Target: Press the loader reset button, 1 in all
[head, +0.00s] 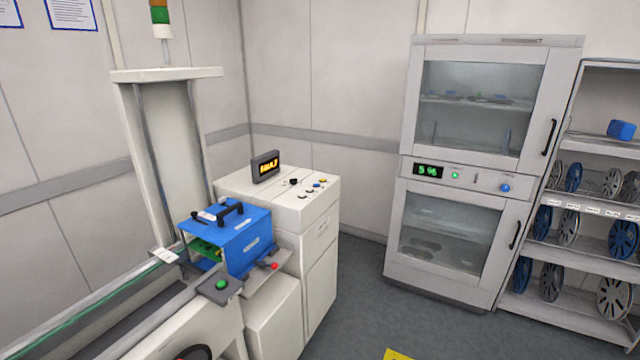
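The loader is a white cabinet (318,245) left of centre. A dark display (265,166) on its top shows orange text that looks like a fault message. A green button (221,285) sits on a grey box in front, and a red button (274,266) on a ledge nearby. Neither of my grippers is in view.
A blue magazine (245,245) with a black handle and green boards stands before the loader. A conveyor (120,310) runs at lower left. A glass-doored dry cabinet (400,260) and a reel rack (560,305) stand at right. Grey floor (355,300) between is clear.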

